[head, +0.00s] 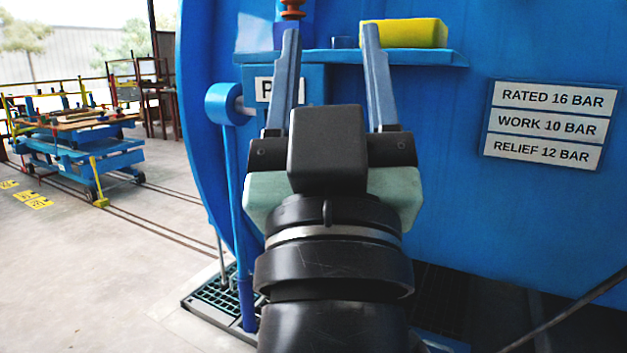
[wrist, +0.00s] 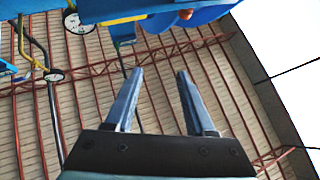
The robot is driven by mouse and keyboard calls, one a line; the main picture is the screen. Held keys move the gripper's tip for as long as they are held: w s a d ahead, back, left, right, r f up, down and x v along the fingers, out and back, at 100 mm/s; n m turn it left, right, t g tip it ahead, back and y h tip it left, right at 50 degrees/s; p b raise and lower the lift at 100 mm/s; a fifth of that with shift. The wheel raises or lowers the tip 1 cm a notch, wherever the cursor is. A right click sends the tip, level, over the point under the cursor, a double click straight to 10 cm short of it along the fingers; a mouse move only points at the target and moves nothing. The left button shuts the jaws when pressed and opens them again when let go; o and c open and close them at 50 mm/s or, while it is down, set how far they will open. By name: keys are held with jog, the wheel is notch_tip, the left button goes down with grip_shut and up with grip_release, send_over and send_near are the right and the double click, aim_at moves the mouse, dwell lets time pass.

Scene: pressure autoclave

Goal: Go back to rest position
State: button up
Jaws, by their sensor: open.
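My gripper (head: 331,42) is open, with its two fingers apart and pointing up in the head view. It is in front of the blue autoclave (head: 450,200). Nothing shows between the fingers. In the wrist view my gripper (wrist: 160,75) is also open and empty, with the roof behind it. In the head view the right finger overlaps a blue shelf (head: 430,58) that carries a yellow block (head: 415,33). The left finger partly hides a sign (head: 264,89) on the autoclave. A red-orange knob (head: 292,9) shows just above the left fingertip.
A label plate (head: 549,124) with pressure ratings is on the autoclave at right. A blue pipe (head: 240,230) runs down to a floor grate (head: 205,297). A blue cart (head: 75,150) stands far left by floor rails. Gauges (wrist: 77,21) show in the wrist view.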

jog(key=s+a+r+t+y, duration=0.1)
jog(key=s+r, duration=0.3)
jog(key=s, duration=0.1)
notch_tip(320, 180, up, 37)
jog(key=p, duration=3.8)
jog(key=shift+w+a+r+m, duration=0.15)
jog(key=shift+r+m, duration=0.05)
jog(key=shift+m, duration=0.1)
